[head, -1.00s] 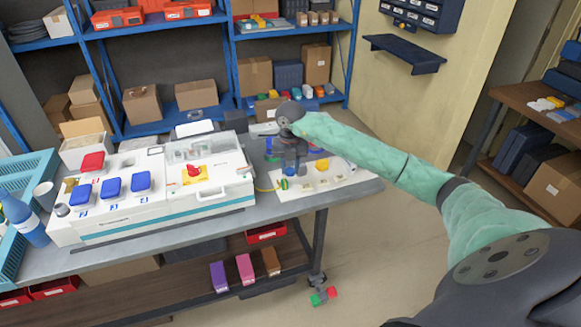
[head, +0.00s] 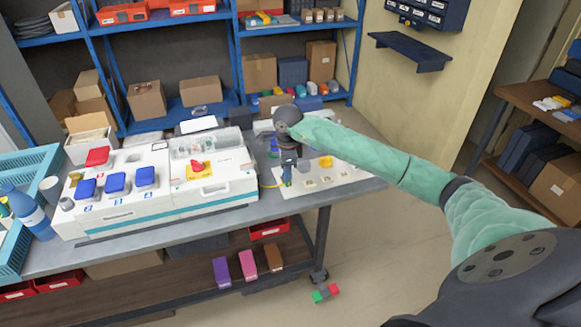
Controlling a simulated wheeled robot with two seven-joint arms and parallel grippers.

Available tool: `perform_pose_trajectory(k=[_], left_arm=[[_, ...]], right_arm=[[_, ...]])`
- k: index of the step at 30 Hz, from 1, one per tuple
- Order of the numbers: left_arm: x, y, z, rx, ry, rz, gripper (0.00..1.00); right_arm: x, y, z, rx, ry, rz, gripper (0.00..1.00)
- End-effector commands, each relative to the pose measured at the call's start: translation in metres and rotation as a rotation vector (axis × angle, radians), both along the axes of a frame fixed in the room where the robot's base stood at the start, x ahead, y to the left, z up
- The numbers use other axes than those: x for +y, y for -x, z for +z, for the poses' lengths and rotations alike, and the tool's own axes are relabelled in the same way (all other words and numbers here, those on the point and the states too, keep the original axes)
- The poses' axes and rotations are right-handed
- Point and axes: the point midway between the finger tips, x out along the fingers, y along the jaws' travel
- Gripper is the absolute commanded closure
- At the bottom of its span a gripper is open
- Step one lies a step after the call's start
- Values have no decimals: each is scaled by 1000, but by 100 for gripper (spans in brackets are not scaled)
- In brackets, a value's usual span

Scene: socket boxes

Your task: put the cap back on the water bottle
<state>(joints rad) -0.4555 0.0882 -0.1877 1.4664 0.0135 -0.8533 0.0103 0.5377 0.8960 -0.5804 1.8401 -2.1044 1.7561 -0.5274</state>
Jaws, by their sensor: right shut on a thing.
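A blue bottle (head: 28,213) with a pale label stands at the far left, beside the teal crate; its top is too small to tell whether it is open. My right gripper (head: 287,182) points down over the white board (head: 318,176) at the right end of the table. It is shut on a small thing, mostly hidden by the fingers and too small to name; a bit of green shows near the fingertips. I cannot make out a bottle cap for sure. My left gripper is out of view.
A white machine (head: 155,200) with blue and red lidded sockets fills the table (head: 215,223) between the bottle and my right gripper. The teal crate (head: 22,160) is at the left. A yellow piece (head: 325,161) sits on the board. Blue shelves with boxes stand behind.

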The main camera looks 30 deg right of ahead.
Motion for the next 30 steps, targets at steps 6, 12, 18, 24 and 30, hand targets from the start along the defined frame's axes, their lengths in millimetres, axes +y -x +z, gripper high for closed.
perform_pose_trajectory(k=[6, 12, 18, 24, 30], left_arm=[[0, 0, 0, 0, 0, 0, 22], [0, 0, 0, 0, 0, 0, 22], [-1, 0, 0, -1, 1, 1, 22], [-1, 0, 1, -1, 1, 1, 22], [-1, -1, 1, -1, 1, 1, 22]], right_arm=[[19, 9, -5, -2, 2, 413, 93], [42, 20, -11, -2, 2, 807, 93], [71, 35, -17, -2, -1, 1212, 93], [106, 54, -22, -3, -7, 1570, 93], [158, 84, -27, 1, -17, 1903, 93]])
